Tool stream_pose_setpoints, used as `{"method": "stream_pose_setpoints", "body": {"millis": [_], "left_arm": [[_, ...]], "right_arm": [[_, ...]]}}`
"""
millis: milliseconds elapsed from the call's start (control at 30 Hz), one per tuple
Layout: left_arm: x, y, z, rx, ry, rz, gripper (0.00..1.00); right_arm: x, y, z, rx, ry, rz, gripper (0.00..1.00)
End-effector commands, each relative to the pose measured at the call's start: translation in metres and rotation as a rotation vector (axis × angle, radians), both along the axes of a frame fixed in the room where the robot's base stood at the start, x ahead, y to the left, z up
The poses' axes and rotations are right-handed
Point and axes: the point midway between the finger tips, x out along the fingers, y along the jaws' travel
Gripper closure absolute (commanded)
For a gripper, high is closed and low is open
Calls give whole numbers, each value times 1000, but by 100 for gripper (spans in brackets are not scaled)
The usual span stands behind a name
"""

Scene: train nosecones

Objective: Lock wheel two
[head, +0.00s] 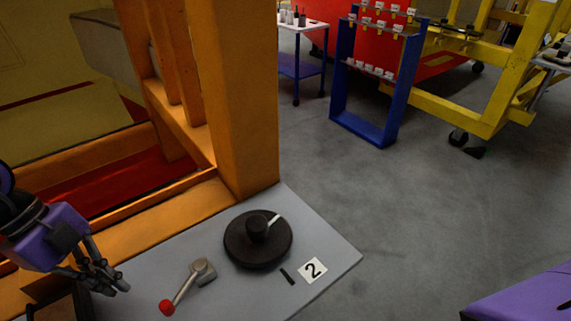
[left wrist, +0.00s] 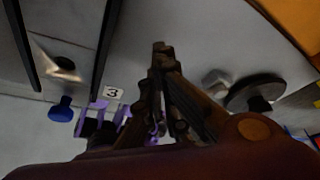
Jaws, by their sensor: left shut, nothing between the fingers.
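Wheel two is a black disc (head: 258,252) with a raised hub and a pale pointer, on a grey plate (head: 340,258). A white card with a "2" (head: 313,270) lies at its right front, next to a short black mark (head: 287,276). A metal lever with a red knob (head: 167,307) sits left of the disc. My left gripper (head: 118,286) is at the left, left of the lever and apart from it. Its fingers (left wrist: 162,50) are shut and empty in the left wrist view. My right gripper is not in view.
An orange frame (head: 245,100) rises behind the plate. A blue rack (head: 390,135) and yellow structure (head: 470,112) stand farther back on open grey floor. The left wrist view shows a card with a "3" (left wrist: 113,93), a blue knob (left wrist: 62,112) and a dark disc (left wrist: 255,90).

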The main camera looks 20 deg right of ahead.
Motion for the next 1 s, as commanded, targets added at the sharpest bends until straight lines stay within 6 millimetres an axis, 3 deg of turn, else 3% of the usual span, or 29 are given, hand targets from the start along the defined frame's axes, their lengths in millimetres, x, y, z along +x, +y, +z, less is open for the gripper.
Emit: {"method": "stream_pose_setpoints", "body": {"millis": [100,400,1000], "left_arm": [[-6,-8,-23,-1,3,-1,100],[-26,-37,-20,1,-4,-1,100],[-24,-42,-21,1,-2,8,100]], "right_arm": [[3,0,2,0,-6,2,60],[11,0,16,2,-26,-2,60],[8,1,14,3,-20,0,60]]}}
